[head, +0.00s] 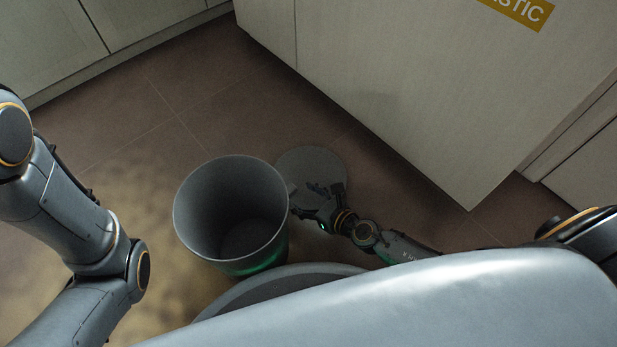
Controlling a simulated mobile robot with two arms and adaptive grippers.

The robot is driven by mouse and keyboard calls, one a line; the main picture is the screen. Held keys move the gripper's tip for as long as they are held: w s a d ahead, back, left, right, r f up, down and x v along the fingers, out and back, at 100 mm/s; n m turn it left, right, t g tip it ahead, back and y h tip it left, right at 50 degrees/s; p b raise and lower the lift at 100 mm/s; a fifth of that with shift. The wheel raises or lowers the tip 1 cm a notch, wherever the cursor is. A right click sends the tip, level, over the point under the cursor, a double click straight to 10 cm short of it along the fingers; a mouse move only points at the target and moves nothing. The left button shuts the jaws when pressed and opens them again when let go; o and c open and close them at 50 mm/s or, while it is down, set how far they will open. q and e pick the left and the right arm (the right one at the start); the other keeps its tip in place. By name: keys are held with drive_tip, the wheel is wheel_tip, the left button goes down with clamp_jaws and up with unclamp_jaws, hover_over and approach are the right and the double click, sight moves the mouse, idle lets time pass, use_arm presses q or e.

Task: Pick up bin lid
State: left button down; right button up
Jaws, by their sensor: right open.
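The bin lid (312,163) is a round, flat grey disc lying on the brown floor, just right of and behind the bin. The grey bin (192,235) stands upright, uncovered and looks empty inside. My right gripper (304,199) is open over the near edge of the lid, close beside the bin's right rim. It covers part of the lid, and I cannot tell whether the fingers touch it. My left arm comes in at the left, but its gripper is out of view.
A pale cabinet (400,95) with a yellow label (522,10) stands behind and right of the lid. More cabinets (130,25) line the upper left. The tiled floor (130,130) left of the bin is clear. My own body fills the lower right.

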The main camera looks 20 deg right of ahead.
sight(290, 188)
drive_tip(key=x, duration=0.3)
drive_tip(key=shift+w+a+f+b, duration=0.2)
drive_tip(key=shift+b, duration=0.1)
clamp_jaws()
drive_tip(key=shift+r, duration=0.2)
